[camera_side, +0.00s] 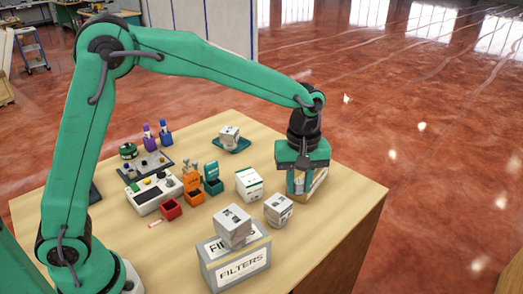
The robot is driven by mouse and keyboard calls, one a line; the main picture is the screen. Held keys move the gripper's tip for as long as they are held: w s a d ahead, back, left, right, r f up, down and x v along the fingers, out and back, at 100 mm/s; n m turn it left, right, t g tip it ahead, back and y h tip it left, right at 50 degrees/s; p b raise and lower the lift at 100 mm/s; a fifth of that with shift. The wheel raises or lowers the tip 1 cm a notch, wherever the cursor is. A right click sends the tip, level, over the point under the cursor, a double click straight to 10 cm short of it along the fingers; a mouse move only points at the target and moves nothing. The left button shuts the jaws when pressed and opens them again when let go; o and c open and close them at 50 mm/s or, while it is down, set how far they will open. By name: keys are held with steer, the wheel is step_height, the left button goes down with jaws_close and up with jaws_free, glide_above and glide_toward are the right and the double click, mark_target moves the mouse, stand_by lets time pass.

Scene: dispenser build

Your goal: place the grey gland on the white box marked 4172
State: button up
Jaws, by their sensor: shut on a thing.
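My gripper (299,187) is at the right of the table, pointing down. It is shut on a small grey thing, which I take for the gland; the fingers hide most of it. It is right at a box with a pale label (316,185), and I cannot tell whether they touch. Several white boxes are in view: one with a green stripe (249,184) left of my gripper, one (279,209) in front of it, one (233,227) on the FILTERS box and one (229,137) at the back. Their numbers are too small to read.
The grey FILTERS box (236,268) stands at the front. A teal tray (243,145) lies at the back. Orange (195,197), teal and red bins (171,210), a button panel (153,195) and purple and blue bottles (148,137) fill the left. The table's right front (335,228) is bare.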

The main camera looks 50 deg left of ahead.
steer(key=s+a+r+n, duration=0.2)
steer(key=a+r+n, duration=0.1)
steer(key=a+n, duration=0.4)
steer(key=a, duration=0.2)
steer(key=shift+s+a+r+n, duration=0.15)
steer(key=shift+a+n, duration=0.15)
steer(key=shift+a, duration=0.1)
glide_above(249, 176)
step_height(249, 176, down, 7)
steer(key=shift+a+f, duration=0.1)
steer(key=shift+f, duration=1.95)
steer(key=shift+f, duration=0.15)
steer(key=o, duration=1)
steer(key=shift+c, duration=0.2)
